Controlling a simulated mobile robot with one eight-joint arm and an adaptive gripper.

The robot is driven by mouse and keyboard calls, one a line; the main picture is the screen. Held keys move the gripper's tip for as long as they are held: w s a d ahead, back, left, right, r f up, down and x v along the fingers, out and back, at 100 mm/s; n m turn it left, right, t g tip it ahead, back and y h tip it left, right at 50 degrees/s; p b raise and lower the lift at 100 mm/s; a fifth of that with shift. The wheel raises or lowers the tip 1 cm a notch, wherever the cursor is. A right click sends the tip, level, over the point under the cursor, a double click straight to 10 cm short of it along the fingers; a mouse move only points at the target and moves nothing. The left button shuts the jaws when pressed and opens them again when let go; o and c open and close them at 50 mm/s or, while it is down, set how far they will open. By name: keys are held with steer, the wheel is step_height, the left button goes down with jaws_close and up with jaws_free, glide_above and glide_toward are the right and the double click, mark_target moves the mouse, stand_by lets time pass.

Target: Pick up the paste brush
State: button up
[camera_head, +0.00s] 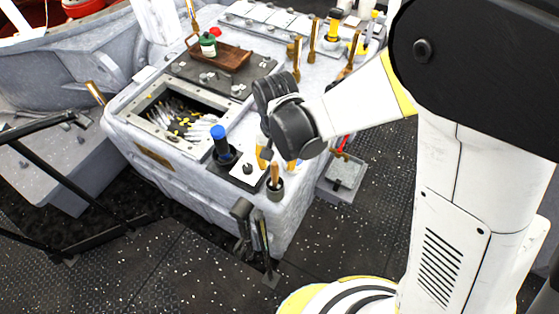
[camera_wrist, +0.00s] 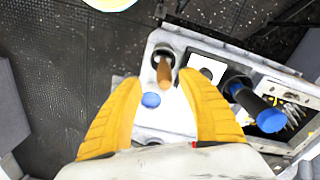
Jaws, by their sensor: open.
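The likely paste brush shows as a wooden handle (camera_head: 274,173) standing in a small grey cup (camera_head: 275,189) at the near corner of the pale counter. Its brush end is hidden in the cup. In the wrist view the handle (camera_wrist: 164,73) rises from the round cup toward the camera. My gripper (camera_head: 277,163) is just above the cup, its yellow fingers pointing down. In the wrist view my gripper (camera_wrist: 157,79) is open and empty, with the handle showing between its fingertips. I cannot tell whether the handle's top is at fingertip depth.
A blue-topped dark cylinder (camera_head: 220,142) stands left of the cup; it also shows in the wrist view (camera_wrist: 262,112). A small blue disc (camera_wrist: 151,100) lies between the fingers in the wrist view. Behind are an open bin (camera_head: 185,118) of small parts and a brown tray (camera_head: 228,58).

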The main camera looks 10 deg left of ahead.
mark_target(275, 176)
steer(key=f+b, duration=0.1)
steer(key=f, duration=0.1)
steer(key=f+b, duration=0.1)
steer(key=f, duration=0.1)
steer(key=f+b, duration=0.1)
steer(key=f, duration=0.2)
steer(key=shift+a, duration=0.3)
steer(key=shift+s, duration=0.1)
steer(key=shift+c, duration=0.5)
jaws_close()
